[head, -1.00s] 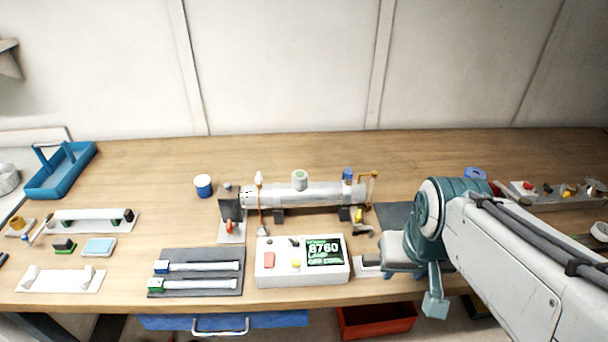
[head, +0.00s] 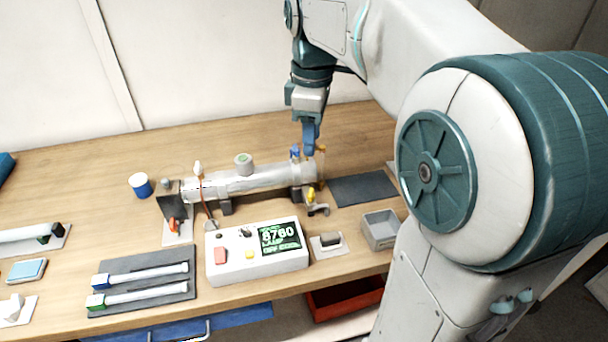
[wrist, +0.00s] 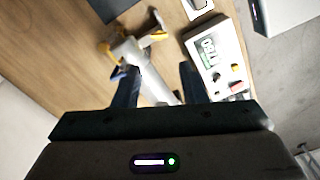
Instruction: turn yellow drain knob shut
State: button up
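The yellow drain knob (head: 311,193) sits on a small metal tap under the right end of the silver reactor tube (head: 255,179). In the wrist view, the yellow knob (wrist: 156,37) shows at the top, beyond my fingertips. My gripper (head: 310,145) points down over the tube's right end, close to the blue knob (head: 295,152) and above the yellow one. In the wrist view, the fingers of my gripper (wrist: 158,78) are spread apart, with the tube visible below between them. Nothing is held. The knob's exact angle is hard to tell.
A copper pipe (head: 321,165) rises at the tube's right end. The control box (head: 255,252) stands in front, with a grey open bin (head: 381,231) to the right. A dark mat (head: 362,189) lies clear. A blue-and-white cup (head: 140,186) stands left.

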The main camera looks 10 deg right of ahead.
aim_at(311, 192)
notch_tip(311, 192, down, 14)
jog(key=shift+d+r+b, duration=0.1)
jog(key=shift+r+b, duration=0.05)
jog(key=shift+b, duration=0.35)
jog(key=c, duration=0.7)
